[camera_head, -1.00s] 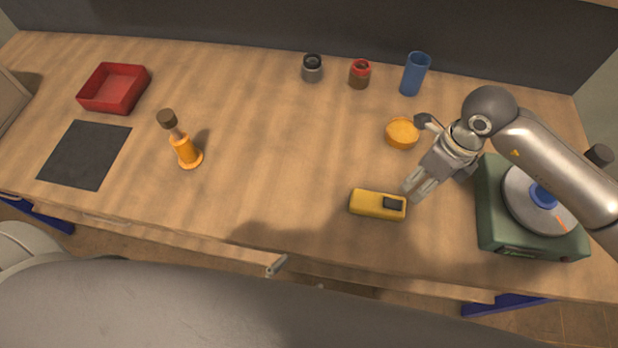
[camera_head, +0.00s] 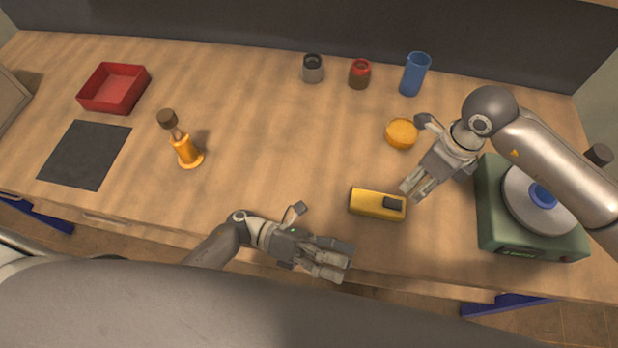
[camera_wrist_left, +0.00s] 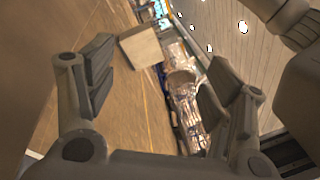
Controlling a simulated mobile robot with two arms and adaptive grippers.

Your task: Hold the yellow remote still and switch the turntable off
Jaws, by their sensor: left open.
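The yellow remote (camera_head: 375,204) lies flat on the wooden counter, with a dark patch at its right end. The turntable (camera_head: 490,215) is a green box with a grey platter and blue hub at the right, partly covered by my right arm. My right gripper (camera_head: 411,194) points down at the remote's right end; contact and finger gap are unclear. My left gripper (camera_head: 343,262) is at the counter's front edge, below and left of the remote, apart from it. Its spread, empty fingers show in the left wrist view (camera_wrist_left: 160,85).
An orange round piece (camera_head: 402,133) sits behind my right gripper. A blue cup (camera_head: 414,75), a red-topped jar (camera_head: 359,75) and a grey jar (camera_head: 312,69) stand at the back. A red tray (camera_head: 83,99), dark mat (camera_head: 85,155) and orange-based object (camera_head: 186,151) are left. The middle is clear.

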